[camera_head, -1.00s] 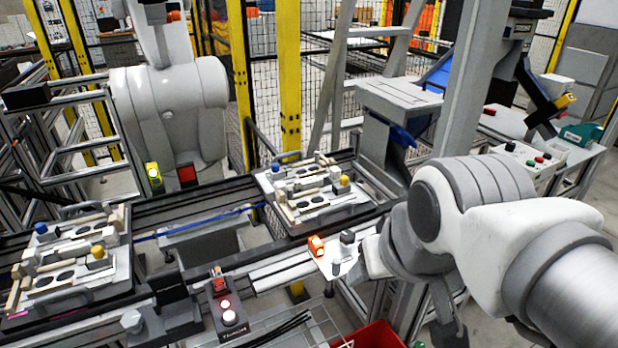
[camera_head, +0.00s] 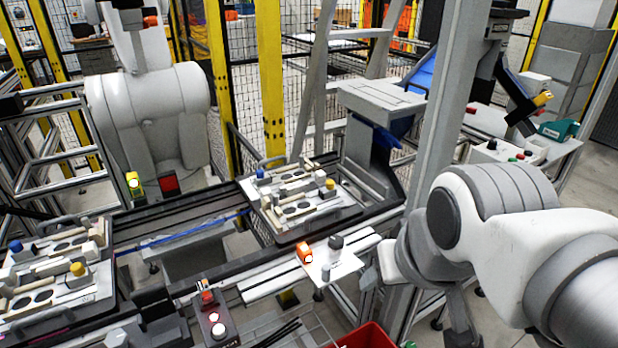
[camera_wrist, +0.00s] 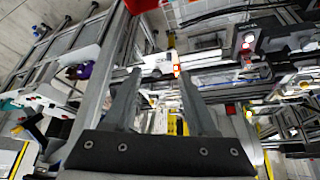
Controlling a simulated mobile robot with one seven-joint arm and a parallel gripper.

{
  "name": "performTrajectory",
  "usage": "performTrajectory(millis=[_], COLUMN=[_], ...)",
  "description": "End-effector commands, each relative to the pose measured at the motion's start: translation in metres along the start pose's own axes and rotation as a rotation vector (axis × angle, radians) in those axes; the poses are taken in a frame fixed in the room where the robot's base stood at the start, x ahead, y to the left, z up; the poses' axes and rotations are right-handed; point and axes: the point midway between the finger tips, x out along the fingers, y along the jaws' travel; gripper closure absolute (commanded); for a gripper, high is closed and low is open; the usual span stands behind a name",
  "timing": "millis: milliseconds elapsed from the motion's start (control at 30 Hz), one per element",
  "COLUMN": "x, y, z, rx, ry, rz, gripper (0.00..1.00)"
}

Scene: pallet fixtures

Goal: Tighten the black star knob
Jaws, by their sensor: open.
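I cannot make out the black star knob for certain in either view. Two pallet fixtures with blue and yellow knobs sit on the conveyor in the head view: one in the middle (camera_head: 345,207), one at the left (camera_head: 98,300). A small white plate (camera_head: 345,262) at the conveyor's near side carries an orange part (camera_head: 304,252) and a dark knob-like part (camera_head: 336,241); its exact shape is too small to tell. My gripper (camera_wrist: 160,85) is open and empty in the wrist view, apart from everything. My forearm fills the right of the head view, just right of the plate.
A button box (camera_head: 215,322) with red and white lights stands at the near side. A red bin (camera_head: 368,337) sits below the plate. A grey upright post (camera_head: 440,120) rises behind my arm. Another white robot arm (camera_head: 150,110) stands behind the conveyor.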

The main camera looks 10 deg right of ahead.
Motion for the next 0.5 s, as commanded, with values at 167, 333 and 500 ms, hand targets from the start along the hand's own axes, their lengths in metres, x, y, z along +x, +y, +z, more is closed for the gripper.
performTrajectory(millis=[167, 333, 500], x=[-0.002, -0.003, 0.002], y=[0.0, -0.001, 0.0], z=[-0.008, -0.039, -0.078], rx=[-0.02, -0.105, -0.222], ry=[-0.011, -0.058, -0.115], rz=[-0.004, -0.02, -0.042], gripper=[0.19, 0.19, 0.19])
